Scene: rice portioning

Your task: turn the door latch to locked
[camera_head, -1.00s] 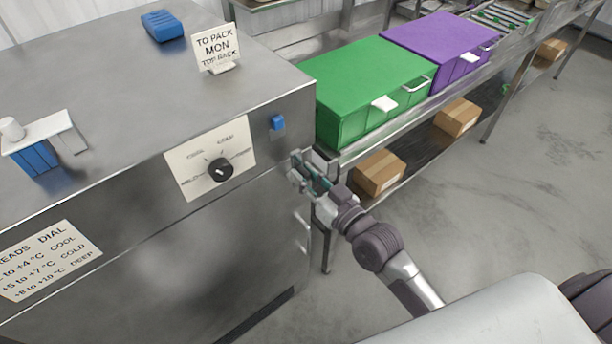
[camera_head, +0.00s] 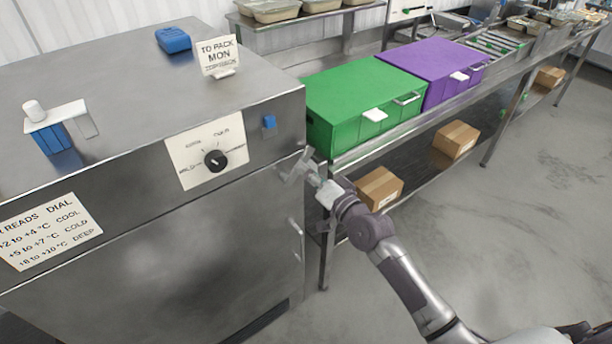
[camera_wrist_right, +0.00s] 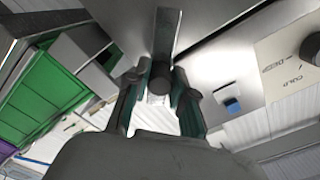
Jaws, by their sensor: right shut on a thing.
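The steel cabinet (camera_head: 160,215) fills the left of the head view. My right gripper (camera_head: 306,172) is at the upper right edge of its front, at the door latch (camera_head: 291,166). In the right wrist view my right gripper (camera_wrist_right: 160,92) is shut on the latch, with a dark round part between its fingers. A flat metal bar of the latch (camera_wrist_right: 164,38) runs upward past the fingertips in that view. The fingers hide part of the latch, and I cannot tell its exact setting. My left gripper is not in view.
A dial (camera_head: 215,160) and a blue tab (camera_head: 269,122) are on the cabinet front. A green box (camera_head: 365,95) and a purple box (camera_head: 432,70) stand on the bench to the right. Cardboard boxes (camera_head: 379,188) are below. Open floor lies at right.

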